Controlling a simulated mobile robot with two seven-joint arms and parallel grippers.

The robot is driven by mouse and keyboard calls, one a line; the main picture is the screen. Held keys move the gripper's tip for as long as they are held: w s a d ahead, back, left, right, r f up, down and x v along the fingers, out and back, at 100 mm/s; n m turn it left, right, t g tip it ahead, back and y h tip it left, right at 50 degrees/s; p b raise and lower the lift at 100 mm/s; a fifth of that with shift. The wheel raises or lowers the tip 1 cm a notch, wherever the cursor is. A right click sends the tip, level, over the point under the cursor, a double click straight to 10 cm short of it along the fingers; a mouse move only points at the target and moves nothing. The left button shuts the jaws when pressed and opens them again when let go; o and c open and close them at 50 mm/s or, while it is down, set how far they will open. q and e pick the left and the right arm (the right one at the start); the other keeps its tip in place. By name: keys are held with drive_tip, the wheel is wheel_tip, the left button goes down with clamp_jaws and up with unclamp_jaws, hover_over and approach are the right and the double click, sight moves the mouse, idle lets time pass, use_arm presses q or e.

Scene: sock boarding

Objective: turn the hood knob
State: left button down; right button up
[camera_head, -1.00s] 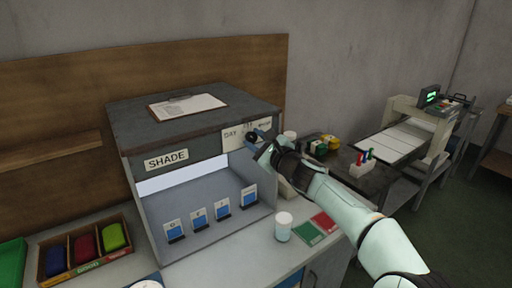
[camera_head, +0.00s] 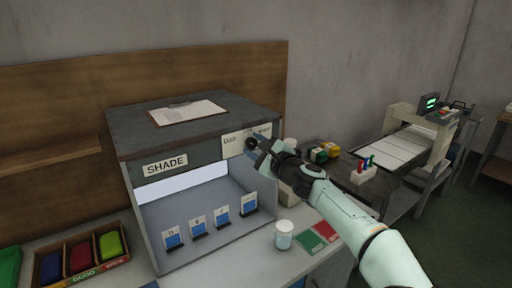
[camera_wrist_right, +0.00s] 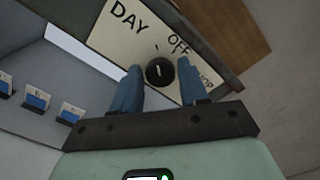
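The hood is a grey box marked SHADE (camera_head: 165,166) with an open lit front. Its black round knob (camera_wrist_right: 160,71) sits on a cream label plate (camera_wrist_right: 110,38) reading DAY, OFF and a third word partly hidden. The knob's white mark points roughly up toward OFF in the wrist view. My right gripper (camera_head: 257,146) is in front of the plate. In the wrist view its two blue fingers (camera_wrist_right: 164,85) are apart, one on each side of the knob, with gaps showing; I cannot tell how deep they reach. My left gripper is not in view.
Several blue sample cards (camera_head: 198,229) stand inside the hood, and a clipboard (camera_head: 187,112) lies on top. A white-lidded jar (camera_head: 284,235) and red and green cards (camera_head: 324,231) lie on the bench below my right arm. A bin of coloured rolls (camera_head: 80,258) is at left.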

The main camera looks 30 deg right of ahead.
drive_tip(key=shift+o, duration=0.7)
drive_tip(key=shift+s, duration=0.2)
use_arm(q)
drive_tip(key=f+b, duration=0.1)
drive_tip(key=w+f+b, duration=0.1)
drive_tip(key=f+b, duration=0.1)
drive_tip(key=b, duration=0.1)
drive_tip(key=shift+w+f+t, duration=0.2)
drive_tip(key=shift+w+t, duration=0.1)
use_arm(e)
drive_tip(key=s+d, duration=0.1)
drive_tip(key=s, duration=1.2)
